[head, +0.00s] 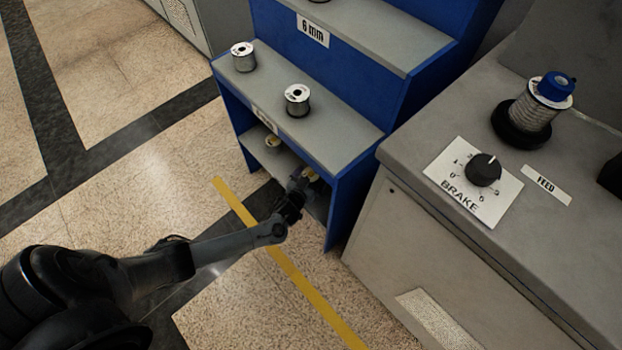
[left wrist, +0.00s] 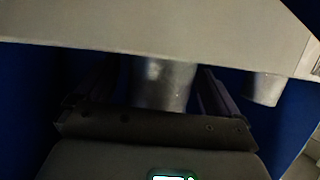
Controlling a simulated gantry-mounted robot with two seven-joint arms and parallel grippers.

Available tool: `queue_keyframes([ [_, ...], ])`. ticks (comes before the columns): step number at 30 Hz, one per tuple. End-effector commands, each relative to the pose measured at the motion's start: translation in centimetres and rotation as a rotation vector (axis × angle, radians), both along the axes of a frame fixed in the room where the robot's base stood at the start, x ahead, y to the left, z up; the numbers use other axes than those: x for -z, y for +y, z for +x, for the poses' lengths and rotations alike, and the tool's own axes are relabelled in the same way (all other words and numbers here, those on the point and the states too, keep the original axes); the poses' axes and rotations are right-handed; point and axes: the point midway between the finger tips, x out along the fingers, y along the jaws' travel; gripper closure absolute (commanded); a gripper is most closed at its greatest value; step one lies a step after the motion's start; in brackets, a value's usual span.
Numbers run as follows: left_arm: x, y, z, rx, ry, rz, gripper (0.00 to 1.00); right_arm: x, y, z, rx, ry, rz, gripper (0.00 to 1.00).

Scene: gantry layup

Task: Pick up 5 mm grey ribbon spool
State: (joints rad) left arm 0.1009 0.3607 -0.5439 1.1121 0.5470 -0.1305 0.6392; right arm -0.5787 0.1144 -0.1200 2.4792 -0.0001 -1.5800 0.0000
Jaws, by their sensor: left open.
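My left gripper (head: 302,182) reaches into the lower shelf of the blue rack, near a spool (head: 311,174) with a pale yellowish top, mostly hidden behind it. In the left wrist view my left gripper (left wrist: 152,92) is open, its fingers on either side of a grey cylindrical spool (left wrist: 164,82). I cannot tell whether either finger touches it. The spool's top is hidden by the shelf edge above. A second spool (head: 272,141) stands farther along the lower shelf; a grey cylinder (left wrist: 263,88) shows at the right in the wrist view. No 5 mm label is readable. My right gripper is not in view.
A "6 mm" label (head: 313,30) is on the tier above. A grey machine (head: 395,235) with a brake dial (head: 483,170) stands close on the right.

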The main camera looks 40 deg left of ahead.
Motion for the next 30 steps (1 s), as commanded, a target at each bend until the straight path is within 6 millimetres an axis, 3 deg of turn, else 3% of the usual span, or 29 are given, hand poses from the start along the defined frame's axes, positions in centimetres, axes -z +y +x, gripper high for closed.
queue_keyframes([
  [3, 0.0, 0.0, 0.0, 0.000, 0.000, 0.000, 0.04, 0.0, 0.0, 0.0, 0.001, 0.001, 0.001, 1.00],
  [18, -0.2, 0.0, 0.1, 0.000, -0.004, 0.000, 0.79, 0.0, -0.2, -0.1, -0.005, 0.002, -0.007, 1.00],
  [25, -0.3, 0.0, 0.1, 0.000, -0.004, 0.000, 0.79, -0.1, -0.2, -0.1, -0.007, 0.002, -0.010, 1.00],
  [30, -1.7, 0.0, 0.0, 0.001, -0.004, 0.000, 0.79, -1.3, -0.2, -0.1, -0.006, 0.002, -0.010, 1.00],
])
